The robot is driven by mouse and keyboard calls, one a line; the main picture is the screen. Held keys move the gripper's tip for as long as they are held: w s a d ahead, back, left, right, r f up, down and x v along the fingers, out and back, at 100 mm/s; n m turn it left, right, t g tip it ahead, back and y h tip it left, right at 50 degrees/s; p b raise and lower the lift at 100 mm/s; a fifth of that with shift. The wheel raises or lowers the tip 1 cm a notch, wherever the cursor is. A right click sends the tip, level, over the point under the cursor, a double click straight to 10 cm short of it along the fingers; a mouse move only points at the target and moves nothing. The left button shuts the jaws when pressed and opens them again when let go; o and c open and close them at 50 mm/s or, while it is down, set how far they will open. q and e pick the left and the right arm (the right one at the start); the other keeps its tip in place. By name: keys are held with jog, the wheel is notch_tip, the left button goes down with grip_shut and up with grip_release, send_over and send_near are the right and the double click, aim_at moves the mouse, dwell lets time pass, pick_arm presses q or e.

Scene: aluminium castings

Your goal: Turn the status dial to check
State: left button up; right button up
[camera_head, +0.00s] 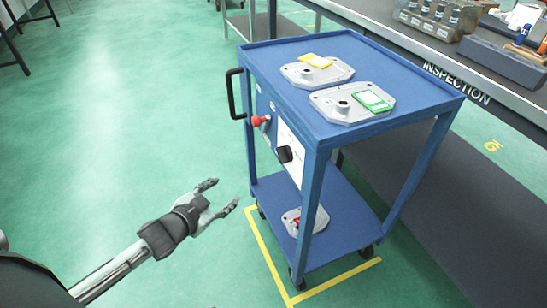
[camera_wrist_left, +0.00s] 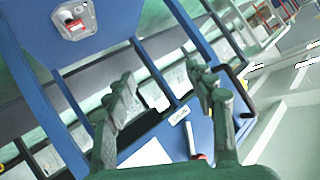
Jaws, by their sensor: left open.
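The status dial is a black knob (camera_head: 285,154) on a white panel (camera_head: 291,138) on the near side of the blue trolley. I cannot read its pointer or the panel's marks. My left gripper (camera_head: 224,194) is open and empty, left of the trolley and apart from the dial, with its fingers pointing towards the trolley. In the left wrist view its two fingers (camera_wrist_left: 162,72) are spread, with the trolley beyond them. The dial cannot be made out clearly there. My right gripper is not in view.
The blue trolley (camera_head: 404,108) carries two grey castings with a yellow tag (camera_head: 316,61) and a green tag (camera_head: 372,100). A red knob (camera_head: 260,121) and a black handle (camera_head: 235,95) stick out. A red-tagged casting (camera_head: 292,222) lies below.

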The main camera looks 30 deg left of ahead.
pick_arm(q)
notch_tip(320, 180, up, 8)
jog(key=w+d+m+t+h, duration=0.2)
jog(key=d+m+t+h, duration=0.1)
jog(key=m+h, duration=0.25)
jog(key=m+g+h, duration=0.2)
jog(key=m+h, duration=0.2)
jog(key=h, duration=0.3)
send_near(284, 154)
jog(key=x, duration=0.7)
jog(key=shift+w+f, duration=0.45)
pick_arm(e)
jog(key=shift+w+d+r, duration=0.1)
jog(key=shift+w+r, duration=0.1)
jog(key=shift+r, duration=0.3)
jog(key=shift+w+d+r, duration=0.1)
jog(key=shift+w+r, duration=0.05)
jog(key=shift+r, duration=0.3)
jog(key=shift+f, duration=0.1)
pick_arm(q)
jog(key=c, duration=1.2)
jog(key=shift+o, duration=0.2)
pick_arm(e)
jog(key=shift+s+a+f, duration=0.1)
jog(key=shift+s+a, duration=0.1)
